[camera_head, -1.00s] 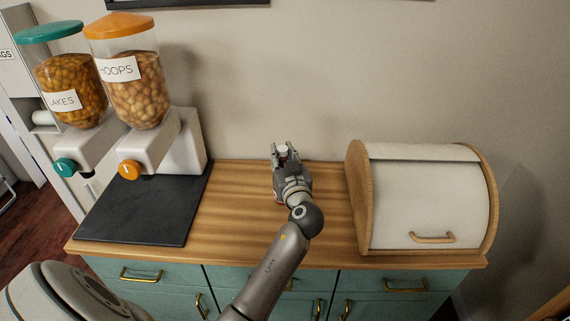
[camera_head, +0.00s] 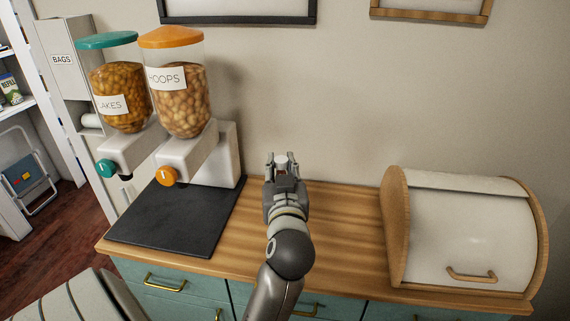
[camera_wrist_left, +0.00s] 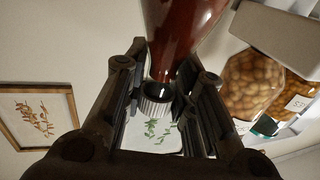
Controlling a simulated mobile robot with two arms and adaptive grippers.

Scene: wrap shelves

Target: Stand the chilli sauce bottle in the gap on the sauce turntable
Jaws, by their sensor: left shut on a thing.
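My left gripper (camera_head: 282,160) is shut on the chilli sauce bottle, whose pale cap (camera_head: 282,161) shows between the fingertips in the head view. The rest of the bottle is hidden behind the gripper there. In the left wrist view the bottle (camera_wrist_left: 183,35) is dark red, with a ribbed light cap (camera_wrist_left: 155,98) between the two fingers (camera_wrist_left: 158,92). Its far end runs out of that picture. The sauce turntable and its gap are not in view. My right gripper is not in view.
The wooden counter (camera_head: 340,230) is bare in the middle. A white bread bin (camera_head: 470,235) with wooden sides stands on the right. Two food dispensers (camera_head: 180,100) stand on the left behind a dark mat (camera_head: 175,215). A shelf unit (camera_head: 12,100) shows at the far left.

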